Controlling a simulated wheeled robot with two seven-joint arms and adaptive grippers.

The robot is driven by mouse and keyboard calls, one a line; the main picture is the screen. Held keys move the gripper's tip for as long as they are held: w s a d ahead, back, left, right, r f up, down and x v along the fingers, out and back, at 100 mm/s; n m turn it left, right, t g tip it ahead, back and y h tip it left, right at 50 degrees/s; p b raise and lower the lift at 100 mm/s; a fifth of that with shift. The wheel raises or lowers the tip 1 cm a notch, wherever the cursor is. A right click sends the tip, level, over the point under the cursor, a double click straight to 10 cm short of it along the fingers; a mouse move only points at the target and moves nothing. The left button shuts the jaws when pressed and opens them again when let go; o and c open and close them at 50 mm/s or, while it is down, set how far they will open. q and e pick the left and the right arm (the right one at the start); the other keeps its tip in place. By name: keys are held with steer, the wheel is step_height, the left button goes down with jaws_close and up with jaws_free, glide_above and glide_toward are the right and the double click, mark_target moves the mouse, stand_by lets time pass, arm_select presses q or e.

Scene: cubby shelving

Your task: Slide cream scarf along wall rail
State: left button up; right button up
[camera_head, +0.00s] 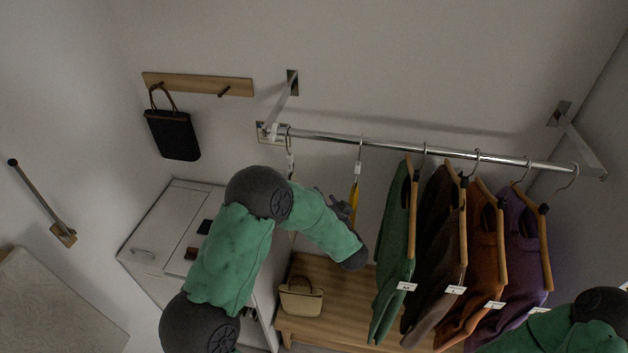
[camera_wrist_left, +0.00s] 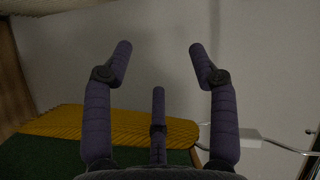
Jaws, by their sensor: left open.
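The wall rail (camera_head: 400,147) is a chrome bar across the back wall in the head view. A narrow pale item, perhaps the cream scarf (camera_head: 291,166), hangs near its left end, mostly hidden behind my left arm. A yellow item (camera_head: 354,194) hangs to its right; a yellow ribbed piece (camera_wrist_left: 110,124) lies below the fingers in the left wrist view. My left gripper (camera_head: 341,208) is beside the yellow item in the head view. In the wrist view its fingers (camera_wrist_left: 159,65) are spread with nothing between them. My right gripper is out of view.
Green (camera_head: 394,235), brown (camera_head: 432,250), orange (camera_head: 478,265) and purple (camera_head: 522,250) garments hang right of the yellow item. A bench (camera_head: 335,280) with a tan bag (camera_head: 301,298) stands below. A black bag (camera_head: 174,135) hangs on a peg board (camera_head: 197,85).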

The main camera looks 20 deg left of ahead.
arm_select(q)
step_height(320, 180, up, 10)
steer(key=s+a+g+y, duration=0.2)
steer(key=s+g+y, duration=0.1)
steer(key=y, duration=0.2)
steer(key=p+x, duration=0.2)
steer(key=x, duration=0.8)
steer(key=shift+w, duration=0.55)
steer(key=c, duration=1.1)
